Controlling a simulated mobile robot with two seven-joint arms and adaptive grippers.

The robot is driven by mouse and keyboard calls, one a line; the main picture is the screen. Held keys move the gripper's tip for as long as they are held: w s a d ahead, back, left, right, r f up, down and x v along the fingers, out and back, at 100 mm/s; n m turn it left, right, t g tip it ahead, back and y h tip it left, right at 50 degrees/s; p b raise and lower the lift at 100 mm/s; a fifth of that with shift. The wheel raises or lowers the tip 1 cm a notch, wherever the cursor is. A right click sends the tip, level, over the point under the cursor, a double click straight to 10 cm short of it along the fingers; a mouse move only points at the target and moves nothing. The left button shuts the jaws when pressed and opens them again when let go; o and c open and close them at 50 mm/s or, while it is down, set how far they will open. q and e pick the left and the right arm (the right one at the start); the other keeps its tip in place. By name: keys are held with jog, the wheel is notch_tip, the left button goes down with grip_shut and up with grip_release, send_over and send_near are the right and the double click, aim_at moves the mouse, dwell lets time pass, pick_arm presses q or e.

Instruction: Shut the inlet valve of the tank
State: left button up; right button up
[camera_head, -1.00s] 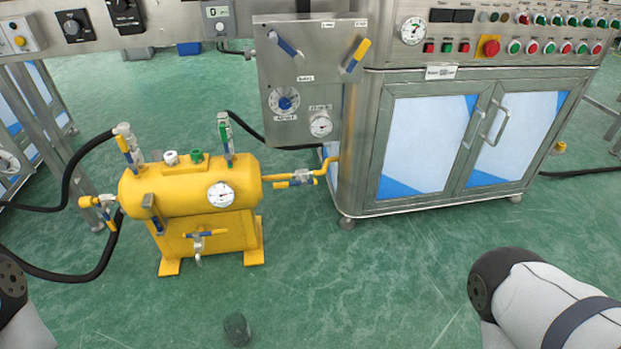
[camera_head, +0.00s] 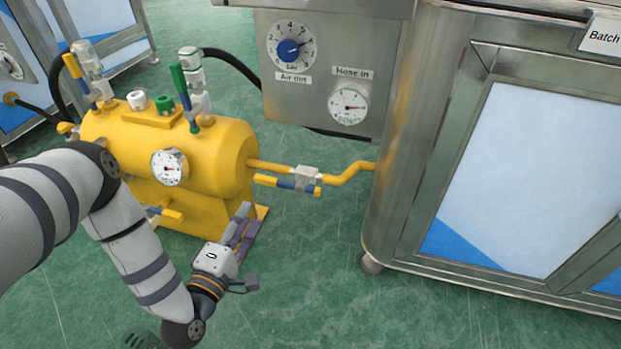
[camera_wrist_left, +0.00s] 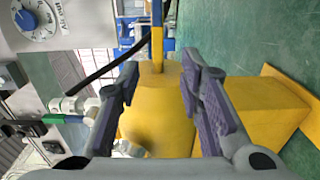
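The yellow tank (camera_head: 215,150) stands on the floor at left in the head view, with a round gauge on its front. A valve with a yellow and blue handle (camera_head: 285,183) sits on the pipe at its right end. The handle lies along the pipe. Other valves are a green-handled one (camera_head: 183,88) and a blue-and-yellow one (camera_head: 78,75) on top. I cannot tell which is the inlet. My left gripper (camera_head: 246,220) is open and empty, low beside the tank's right end. In the left wrist view a blue and yellow part (camera_wrist_left: 157,35) shows beyond the parted fingers (camera_wrist_left: 160,80).
A steel panel (camera_head: 290,105) with an air dial and gauge hangs behind the pipe. A steel cabinet (camera_head: 400,170) stands close to the right, where the yellow pipe ends. Black hoses run behind the tank. Green floor (camera_head: 310,290) is clear in front.

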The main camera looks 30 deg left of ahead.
aim_at(265, 183)
pick_arm(q)
jog(key=b+x, duration=0.2)
jog(key=x, duration=0.3)
jog(key=b+x, duration=0.2)
jog(key=x, duration=0.4)
jog(key=shift+a+r, duration=0.1)
jog(key=shift+a, duration=0.1)
jog(key=shift+w+a, duration=0.1)
jog(key=shift+w, duration=0.35)
grip_shut()
